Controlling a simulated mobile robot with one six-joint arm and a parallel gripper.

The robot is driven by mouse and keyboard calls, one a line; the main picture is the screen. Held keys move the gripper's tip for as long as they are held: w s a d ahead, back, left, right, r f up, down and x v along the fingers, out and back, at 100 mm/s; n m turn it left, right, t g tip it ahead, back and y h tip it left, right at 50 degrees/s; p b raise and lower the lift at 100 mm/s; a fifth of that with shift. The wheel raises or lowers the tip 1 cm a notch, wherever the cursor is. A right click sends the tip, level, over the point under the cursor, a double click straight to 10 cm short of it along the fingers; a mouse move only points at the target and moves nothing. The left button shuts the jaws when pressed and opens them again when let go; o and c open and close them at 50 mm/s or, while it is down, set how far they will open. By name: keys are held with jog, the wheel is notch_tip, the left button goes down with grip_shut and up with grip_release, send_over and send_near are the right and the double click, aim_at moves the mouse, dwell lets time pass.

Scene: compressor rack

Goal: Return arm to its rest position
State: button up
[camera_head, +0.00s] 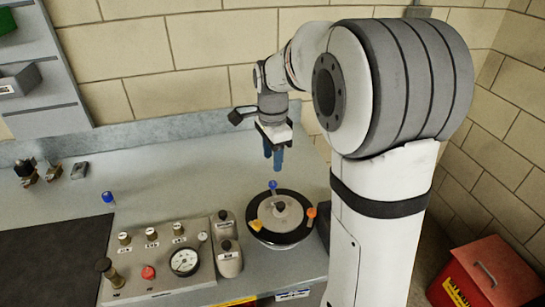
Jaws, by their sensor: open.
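My arm rises on the right of the head view and reaches left over the bench. My gripper (273,158) hangs pointing down, with its two blue fingers apart and nothing seen between them. It is above the round black-rimmed device (270,236), which has a pale disc, a dark centre knob, a blue-tipped lever (273,186), a yellow tab (255,225) and an orange knob (311,212). The fingertips appear above the blue tip and apart from it, though depth is hard to judge.
A gauge panel (160,262) with knobs and a red button stands on the grey bench (170,170). A dark mat (50,265), small fittings and a blue-capped item (108,198) are left. Brick walls close the back. A red bin (485,280) is lower right.

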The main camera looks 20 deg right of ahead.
jog(key=s+n+t, duration=0.2)
jog(key=s+n, duration=1.4)
jog(key=s, duration=0.5)
jog(key=shift+t, duration=0.4)
jog(key=shift+s+a, duration=0.1)
